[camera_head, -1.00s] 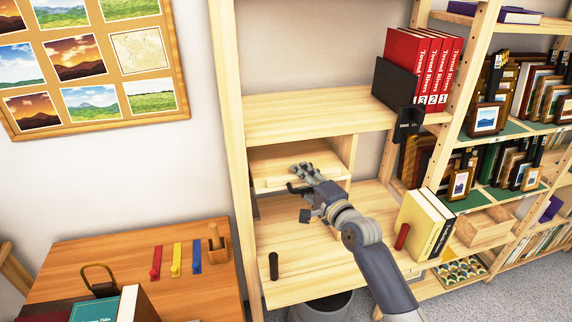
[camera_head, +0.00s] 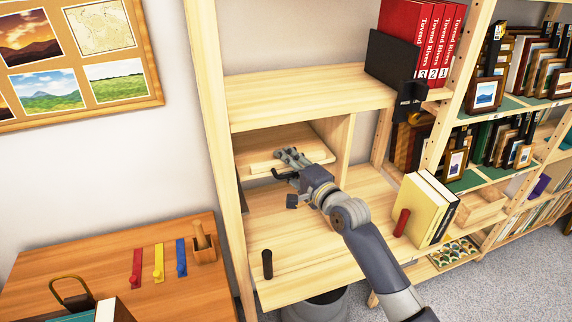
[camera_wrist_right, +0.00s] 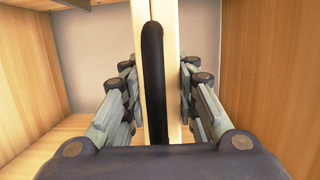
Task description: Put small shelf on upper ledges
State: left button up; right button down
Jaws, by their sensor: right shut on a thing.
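The small shelf (camera_head: 262,167) is a pale wooden board inside the cubby under the wide middle board. My right gripper (camera_head: 291,157) reaches into the cubby from the front and is shut on the small shelf's front edge. The board looks roughly level in the head view. In the right wrist view the small shelf (camera_wrist_right: 170,60) shows edge-on between the two fingers of my right gripper (camera_wrist_right: 160,95), beside a black curved bar. Ledges on the cubby walls cannot be made out. My left gripper is out of view.
The wide middle board (camera_head: 300,97) forms the cubby's roof, and a wooden divider (camera_head: 341,145) closes its right side. A black peg (camera_head: 267,264) stands on the desk surface. Yellow and black books (camera_head: 425,208) stand right of my forearm. The desk's middle is clear.

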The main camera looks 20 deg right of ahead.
jog(key=shift+s+r, duration=0.15)
jog(key=shift+s, duration=0.05)
jog(key=shift+d, duration=0.1)
jog(key=c, duration=1.3)
grip_release()
jog(key=shift+f, duration=0.25)
jog(key=shift+c, duration=0.2)
jog(key=shift+o, duration=0.3)
jog(key=shift+r, duration=0.3)
jog(key=shift+s+f, duration=0.2)
jog(key=shift+s, duration=0.15)
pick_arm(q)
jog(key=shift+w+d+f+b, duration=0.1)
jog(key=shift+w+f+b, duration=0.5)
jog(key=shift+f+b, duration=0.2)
pick_arm(e)
jog(key=v, duration=1.1)
jog(key=shift+s+d+r, duration=0.1)
